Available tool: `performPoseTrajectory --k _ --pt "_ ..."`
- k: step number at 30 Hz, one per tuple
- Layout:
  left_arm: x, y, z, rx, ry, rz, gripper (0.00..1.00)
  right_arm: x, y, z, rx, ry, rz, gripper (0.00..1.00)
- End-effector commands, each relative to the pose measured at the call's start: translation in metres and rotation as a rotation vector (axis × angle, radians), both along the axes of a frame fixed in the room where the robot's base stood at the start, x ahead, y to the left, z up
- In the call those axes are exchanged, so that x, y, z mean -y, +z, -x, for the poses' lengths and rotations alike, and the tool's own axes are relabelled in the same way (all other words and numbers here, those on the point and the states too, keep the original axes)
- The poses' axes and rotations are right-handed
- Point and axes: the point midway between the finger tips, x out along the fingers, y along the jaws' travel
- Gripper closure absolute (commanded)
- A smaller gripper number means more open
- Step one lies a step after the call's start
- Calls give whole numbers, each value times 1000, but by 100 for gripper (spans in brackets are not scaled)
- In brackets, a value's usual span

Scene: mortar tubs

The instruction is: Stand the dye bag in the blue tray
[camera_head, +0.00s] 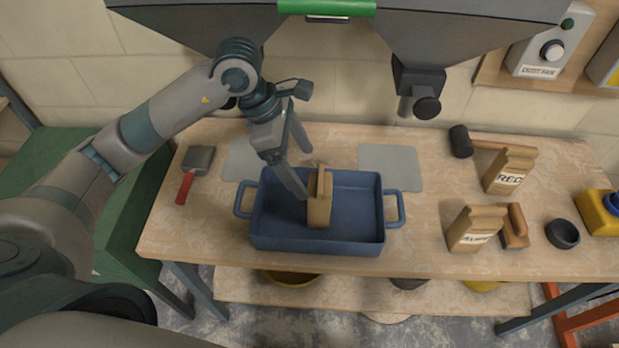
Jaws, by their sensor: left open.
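A blue tray (262,222) with two side handles stands at the front middle of the workbench. A brown paper bag (319,211) stands upright inside it, near its middle; no label shows on it. My left gripper (307,174) is over the tray, its fingers spread and pointing down. The near fingertip is beside the bag's left side; I cannot tell whether it touches. A bag labelled RED (509,172) and another brown bag (474,229), its label hard to read, stand on the right of the bench. My right gripper is out of view.
A mallet (462,141), a wooden-handled brush or float (515,228), a black bowl (562,234) and a yellow item (598,212) lie on the right. A red-handled scraper (186,185) lies left. A grey hopper (440,35) overhangs the back.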

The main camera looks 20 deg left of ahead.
Motion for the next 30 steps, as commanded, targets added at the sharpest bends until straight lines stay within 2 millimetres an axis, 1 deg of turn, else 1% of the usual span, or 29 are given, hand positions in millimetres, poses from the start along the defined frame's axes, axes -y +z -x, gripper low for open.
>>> performPoseTrajectory --k 3,7,30 --pt "-4 9 1 1 1 0 15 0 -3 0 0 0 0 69" --pt "-5 14 2 -1 0 0 15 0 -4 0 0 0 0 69" --pt "-5 14 2 -1 0 0 15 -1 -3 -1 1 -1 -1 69"
